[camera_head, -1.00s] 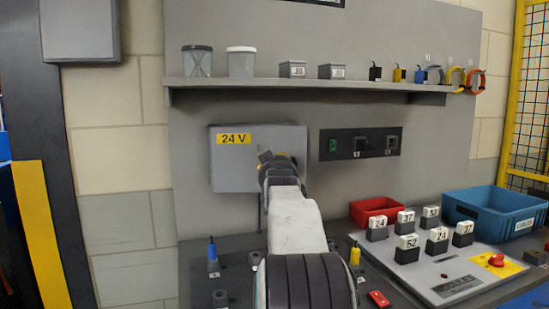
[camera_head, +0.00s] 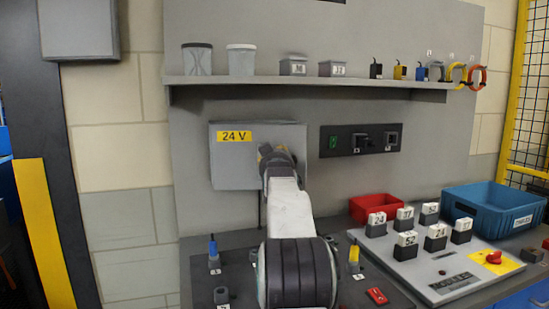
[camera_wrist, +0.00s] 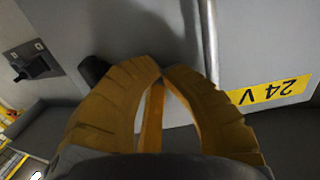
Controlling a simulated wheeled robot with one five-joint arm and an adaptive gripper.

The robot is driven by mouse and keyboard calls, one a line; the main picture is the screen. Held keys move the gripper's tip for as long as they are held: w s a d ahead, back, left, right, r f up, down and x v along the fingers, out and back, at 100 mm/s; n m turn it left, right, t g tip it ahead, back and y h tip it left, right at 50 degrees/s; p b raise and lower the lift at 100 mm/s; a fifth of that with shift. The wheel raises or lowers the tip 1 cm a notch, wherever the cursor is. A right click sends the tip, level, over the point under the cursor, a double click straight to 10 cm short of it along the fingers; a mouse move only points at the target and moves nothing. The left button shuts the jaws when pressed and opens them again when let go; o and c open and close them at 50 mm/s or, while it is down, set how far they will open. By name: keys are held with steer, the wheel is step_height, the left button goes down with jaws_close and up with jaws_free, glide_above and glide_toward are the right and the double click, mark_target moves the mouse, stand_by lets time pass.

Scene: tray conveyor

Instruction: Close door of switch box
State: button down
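The grey switch box (camera_head: 234,170) with a yellow "24 V" label (camera_head: 234,137) is on the back panel. Its front looks flat in the head view, but I cannot tell whether the door is fully flush. In the wrist view the box front (camera_wrist: 262,45) appears upside down, with a pale vertical edge beside the label. My gripper (camera_head: 268,152) is in front of the right half of the box and hides part of it. In the wrist view its brown fingers (camera_wrist: 163,72) meet at the tips, with nothing seen held. Contact with the box is unclear.
A black switch panel (camera_head: 360,141) is right of the box. A shelf (camera_head: 300,84) with jars and small parts runs above. Below stand a blue-topped plug (camera_head: 213,252), a red bin (camera_head: 376,208), a blue bin (camera_head: 495,208) and several numbered blocks.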

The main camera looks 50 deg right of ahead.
steer(key=p+x, duration=0.4)
steer(key=x, duration=0.1)
steer(key=shift+r+p, duration=0.15)
steer(key=shift+p, duration=0.15)
stand_by(0.4)
